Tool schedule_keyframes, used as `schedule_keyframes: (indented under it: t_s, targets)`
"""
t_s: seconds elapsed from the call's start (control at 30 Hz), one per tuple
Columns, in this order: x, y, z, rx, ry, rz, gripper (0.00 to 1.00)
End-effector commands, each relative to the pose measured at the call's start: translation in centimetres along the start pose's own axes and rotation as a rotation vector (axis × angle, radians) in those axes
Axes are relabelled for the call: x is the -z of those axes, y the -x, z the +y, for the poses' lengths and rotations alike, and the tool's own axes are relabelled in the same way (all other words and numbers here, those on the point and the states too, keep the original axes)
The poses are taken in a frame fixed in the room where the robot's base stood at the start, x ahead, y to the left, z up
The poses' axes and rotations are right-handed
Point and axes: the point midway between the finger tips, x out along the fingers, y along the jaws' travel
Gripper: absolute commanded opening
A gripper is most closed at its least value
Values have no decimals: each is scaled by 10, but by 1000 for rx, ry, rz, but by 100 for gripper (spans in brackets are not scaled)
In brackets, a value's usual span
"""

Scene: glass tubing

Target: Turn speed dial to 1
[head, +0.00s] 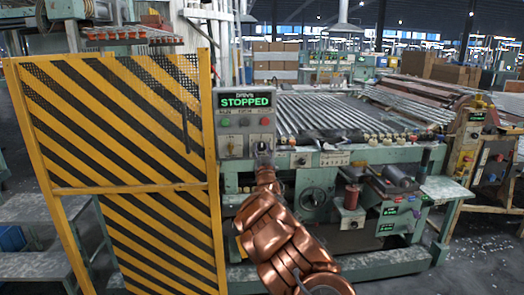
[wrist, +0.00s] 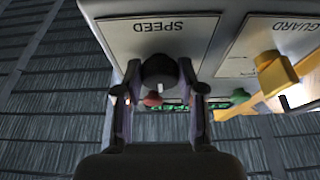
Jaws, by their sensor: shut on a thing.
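The speed dial (wrist: 160,72) is a dark round knob on a pale plate marked SPEED, which appears upside down in the wrist view. My gripper (wrist: 158,88) has one finger on each side of the dial and is shut on it. In the head view my copper-coloured arm reaches up to the control panel (head: 245,125), with my gripper (head: 262,150) at its lower right part. The gripper hides most of the dial there, and I cannot read the dial's setting. The panel's display (head: 246,100) reads STOPPED in green.
A yellow guard switch (wrist: 277,73) sits beside the speed plate. Red and green buttons (wrist: 152,98) show beyond the dial. A yellow-and-black striped barrier (head: 120,150) stands left of the panel. A roller bed with tubes (head: 330,115) lies to the right.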

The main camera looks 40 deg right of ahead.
Motion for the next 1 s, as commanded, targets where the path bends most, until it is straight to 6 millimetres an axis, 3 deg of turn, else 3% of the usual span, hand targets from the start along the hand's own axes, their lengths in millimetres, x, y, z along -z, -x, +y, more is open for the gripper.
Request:
schedule_keyframes:
  t_s: [0.17, 0.57, 1.0]
  targets:
    - [0, 0, 0, 0, 0, 0, 5]
    - [-2, 1, 0, 17, 39, 1, 4]
    - [-3, 1, 2, 98, 235, 1, 4]
